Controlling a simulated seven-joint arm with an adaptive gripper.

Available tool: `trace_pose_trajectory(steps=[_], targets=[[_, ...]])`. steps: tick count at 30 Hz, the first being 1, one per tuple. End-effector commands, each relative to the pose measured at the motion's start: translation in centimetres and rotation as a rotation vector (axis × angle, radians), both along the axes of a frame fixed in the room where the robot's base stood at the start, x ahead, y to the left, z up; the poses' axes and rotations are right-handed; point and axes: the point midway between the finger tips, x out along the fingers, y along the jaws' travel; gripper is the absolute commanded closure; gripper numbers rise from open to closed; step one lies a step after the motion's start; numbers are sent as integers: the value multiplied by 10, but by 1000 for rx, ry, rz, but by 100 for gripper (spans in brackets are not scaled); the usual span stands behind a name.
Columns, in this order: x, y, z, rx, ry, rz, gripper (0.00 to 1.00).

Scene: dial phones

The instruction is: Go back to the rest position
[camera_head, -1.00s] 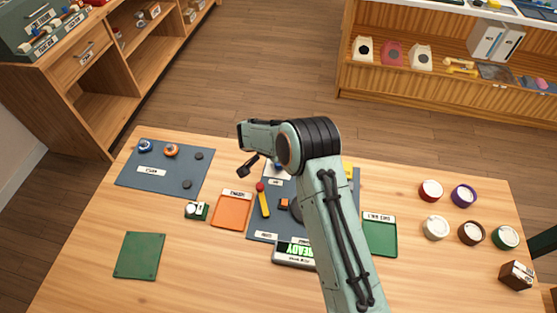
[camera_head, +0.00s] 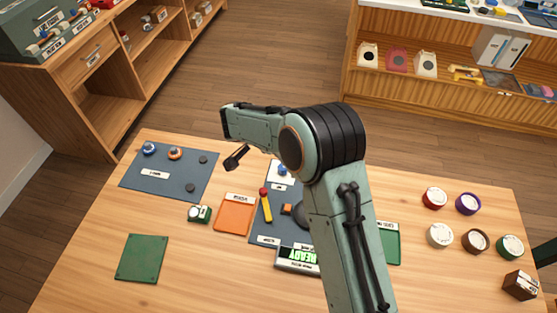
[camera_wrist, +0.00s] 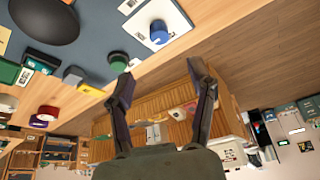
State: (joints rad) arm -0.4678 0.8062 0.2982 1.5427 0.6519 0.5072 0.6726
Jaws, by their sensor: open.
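My gripper (camera_wrist: 160,69) is open in the wrist view, with two dark fingers spread apart and nothing held between them. The distant wooden shelf shows through the gap. In the head view my arm rises over the middle of the table and bends left at the elbow; a small dark piece of its end (camera_head: 236,157) hangs above the table's back edge. In the wrist view a white plate with a blue knob (camera_wrist: 159,32) and a green knob (camera_wrist: 118,62) lie beyond the fingertips, apart from them.
The wooden table (camera_head: 190,262) holds a blue-grey mat (camera_head: 140,182), an orange tray (camera_head: 233,216), a green plate (camera_head: 141,258), a READY display (camera_head: 297,258) and several round dials at right. My arm partly covers a central mat and a green tray (camera_head: 391,245).

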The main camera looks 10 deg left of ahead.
Motion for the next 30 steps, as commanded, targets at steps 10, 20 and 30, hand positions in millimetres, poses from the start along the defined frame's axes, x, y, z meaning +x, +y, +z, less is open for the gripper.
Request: trace_pose_trajectory(steps=[10, 20, 30], targets=[[-8, 3, 18, 0, 2, 1, 44], [-7, 3, 18, 0, 1, 1, 44], [30, -72, 132, 58, -207, -152, 44]])
